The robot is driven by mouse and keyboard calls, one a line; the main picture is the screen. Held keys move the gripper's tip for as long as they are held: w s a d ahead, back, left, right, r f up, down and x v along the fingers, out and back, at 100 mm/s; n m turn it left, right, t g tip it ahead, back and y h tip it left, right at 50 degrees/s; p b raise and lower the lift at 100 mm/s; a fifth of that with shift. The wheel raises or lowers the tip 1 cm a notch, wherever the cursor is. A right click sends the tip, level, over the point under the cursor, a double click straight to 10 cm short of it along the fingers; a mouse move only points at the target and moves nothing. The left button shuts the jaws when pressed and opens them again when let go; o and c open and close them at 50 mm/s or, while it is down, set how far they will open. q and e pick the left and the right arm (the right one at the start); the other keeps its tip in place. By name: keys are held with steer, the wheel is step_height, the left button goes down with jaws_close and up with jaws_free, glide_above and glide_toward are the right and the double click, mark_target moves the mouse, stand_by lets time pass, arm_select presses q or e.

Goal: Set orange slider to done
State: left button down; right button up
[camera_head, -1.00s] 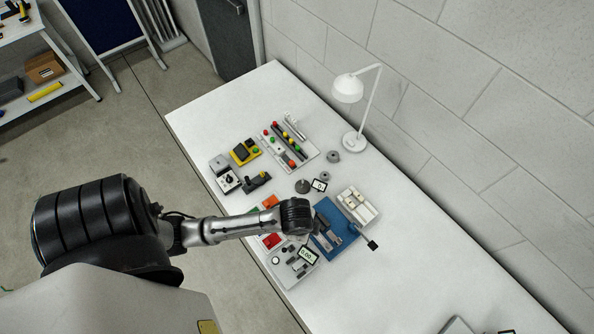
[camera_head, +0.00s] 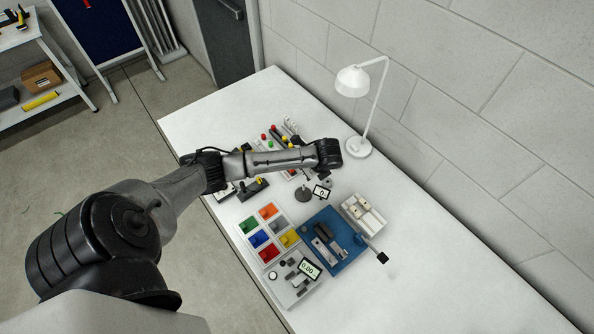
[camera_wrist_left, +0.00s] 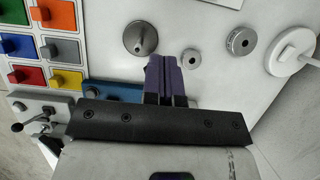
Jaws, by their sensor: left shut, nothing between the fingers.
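An orange square compartment (camera_head: 267,210) sits in a tray of coloured compartments (camera_head: 242,236); it also shows in the left wrist view (camera_wrist_left: 66,15) with an orange block inside. A board with coloured knobs (camera_head: 264,135) lies farther back, partly hidden under my left arm; I cannot tell which orange piece is the slider. No "done" label is readable. In the left wrist view my left gripper (camera_wrist_left: 166,64) is shut and empty, its fingers over the table near a grey round stand (camera_wrist_left: 140,38). The head view hides its fingers under the wrist.
A white lamp (camera_head: 358,147) stands by the wall. A blue fixture (camera_head: 345,258), a white block tray (camera_head: 349,213) and a grey device with a display (camera_head: 309,270) lie near the coloured tray. The table's right side is largely clear.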

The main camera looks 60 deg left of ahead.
arm_select(q)
steer(key=shift+f, duration=0.1)
steer(key=b+x, duration=0.1)
steer(key=x, duration=0.8)
steer(key=shift+f, duration=0.1)
steer(key=a, duration=0.3)
steer(key=shift+s+a+f, duration=0.25)
steer(key=shift+f, duration=0.05)
steer(key=shift+s+a, duration=0.1)
steer(key=shift+a, duration=0.25)
steer(key=shift+a, duration=0.3)
steer(key=a, duration=0.4)
steer(key=shift+s+a, duration=0.1)
steer(key=shift+s, duration=0.2)
